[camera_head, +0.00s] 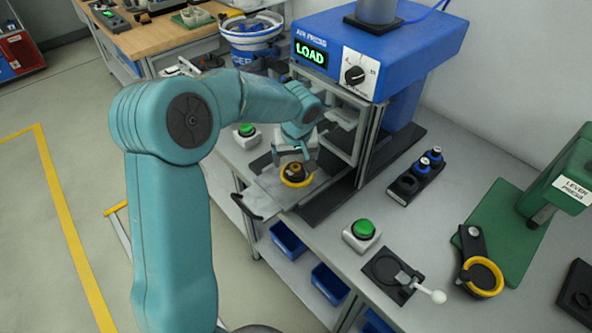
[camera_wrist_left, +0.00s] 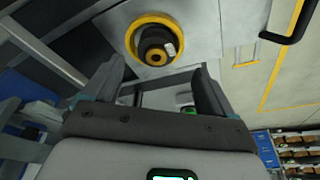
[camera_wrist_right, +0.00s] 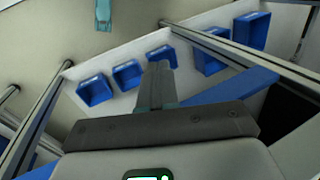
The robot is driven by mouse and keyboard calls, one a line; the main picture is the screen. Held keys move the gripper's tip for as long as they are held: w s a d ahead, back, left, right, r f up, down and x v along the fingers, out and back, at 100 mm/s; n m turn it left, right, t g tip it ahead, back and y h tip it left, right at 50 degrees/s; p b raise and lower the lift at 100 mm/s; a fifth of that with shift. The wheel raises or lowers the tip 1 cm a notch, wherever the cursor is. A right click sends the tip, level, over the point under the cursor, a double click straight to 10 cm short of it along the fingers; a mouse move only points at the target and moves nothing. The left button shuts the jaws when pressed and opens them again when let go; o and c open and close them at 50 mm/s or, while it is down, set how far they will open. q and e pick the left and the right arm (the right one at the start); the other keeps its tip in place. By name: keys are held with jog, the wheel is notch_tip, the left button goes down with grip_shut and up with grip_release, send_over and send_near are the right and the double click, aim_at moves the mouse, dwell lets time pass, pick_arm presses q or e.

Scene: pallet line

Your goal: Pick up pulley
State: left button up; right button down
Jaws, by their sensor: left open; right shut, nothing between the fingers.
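The pulley (camera_head: 296,174), a yellow ring with a dark hub and an orange-brown centre, sits on the light plate of the blue air press. It shows at the top of the left wrist view (camera_wrist_left: 140,53), with a small pale label on its hub. My left gripper (camera_head: 293,155) is open, just above and slightly left of the pulley in the head view. In the left wrist view its two fingers (camera_wrist_left: 160,70) point towards the pulley, with nothing between them. My right gripper (camera_wrist_right: 158,68) is shut and empty; it is out of the head view.
The air press (camera_head: 400,40) shows LOAD, and its frame stands close right of my left gripper. Green buttons (camera_head: 362,229) flank the plate. A black holder with blue parts (camera_head: 415,177) and a green lever press (camera_head: 560,180) stand to the right. Blue bins (camera_wrist_right: 127,74) hang below.

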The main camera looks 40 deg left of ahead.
aim_at(296, 167)
pick_arm(q)
jog(key=shift+f, duration=0.2)
jog(key=shift+d+f, duration=0.1)
jog(key=shift+f, duration=0.15)
jog(key=x, duration=0.2)
jog(key=p+x, duration=0.1)
jog(key=x, duration=0.1)
jog(key=shift+w, duration=0.45)
jog(key=shift+a+f+p, duration=0.25)
jog(key=shift+f+p, duration=0.05)
jog(key=shift+f, duration=0.1)
jog(key=c, duration=1.1)
jog(key=shift+d, duration=0.1)
jog(key=shift+c, duration=0.5)
jog(key=shift+w, duration=0.1)
